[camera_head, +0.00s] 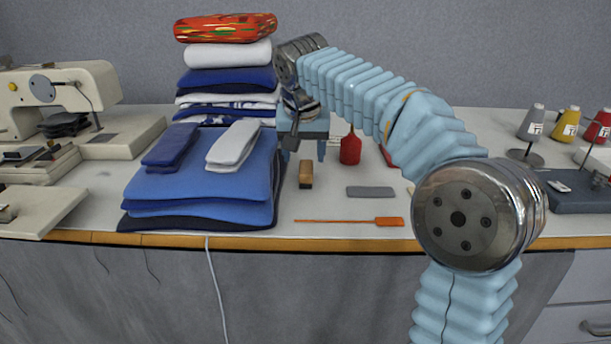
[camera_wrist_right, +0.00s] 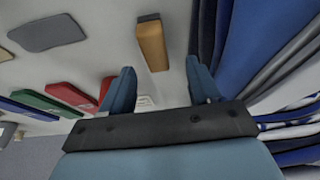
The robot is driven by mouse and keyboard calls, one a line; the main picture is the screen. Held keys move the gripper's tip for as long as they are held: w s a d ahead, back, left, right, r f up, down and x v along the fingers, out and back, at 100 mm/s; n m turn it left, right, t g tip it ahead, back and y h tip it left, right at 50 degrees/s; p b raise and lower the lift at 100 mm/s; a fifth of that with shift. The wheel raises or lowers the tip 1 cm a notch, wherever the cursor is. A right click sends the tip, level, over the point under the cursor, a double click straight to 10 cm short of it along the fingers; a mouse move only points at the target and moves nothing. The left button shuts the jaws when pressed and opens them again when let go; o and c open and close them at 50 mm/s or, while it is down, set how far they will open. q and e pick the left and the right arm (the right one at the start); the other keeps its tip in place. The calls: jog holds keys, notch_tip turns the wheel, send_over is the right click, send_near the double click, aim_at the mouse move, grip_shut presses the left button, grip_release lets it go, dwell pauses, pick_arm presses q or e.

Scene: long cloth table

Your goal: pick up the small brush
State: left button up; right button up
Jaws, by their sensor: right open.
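The small brush (camera_head: 305,174), a short brown wooden block with a darker end, lies on the white table just right of the folded blue cloths. My right gripper (camera_head: 304,150) points down over the table, just behind the brush in the head view. In the wrist view my right gripper (camera_wrist_right: 161,84) has its two blue fingers wide apart with nothing between them. My left gripper is not in view.
Folded blue cloths (camera_head: 200,185) stand close left of the brush, with a taller cloth stack (camera_head: 228,75) behind. A sewing machine (camera_head: 70,90) stands far left.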

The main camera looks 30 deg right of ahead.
aim_at(306, 164)
jog(key=x, duration=0.5)
jog(key=shift+s+d+f, duration=0.1)
jog(key=shift+s, duration=0.1)
jog(key=c, duration=1.1)
jog(key=shift+r, duration=0.5)
jog(key=shift+c, duration=0.2)
jog(key=v, duration=0.3)
jog(key=shift+w+d+r, duration=0.1)
jog(key=shift+w+r, duration=0.05)
jog(key=shift+w, duration=0.15)
jog(key=s+r, duration=0.1)
jog(key=a+r, duration=0.1)
jog(key=s+a+r, duration=0.1)
jog(key=r, duration=0.1)
jog(key=shift+s+a, duration=0.1)
jog(key=shift+s, duration=0.25)
jog(key=s+a+r, duration=0.5)
jog(key=s+a, duration=0.1)
jog(key=s, duration=0.1)
jog(key=shift+s+a, duration=0.15)
jog(key=shift+s, duration=0.25)
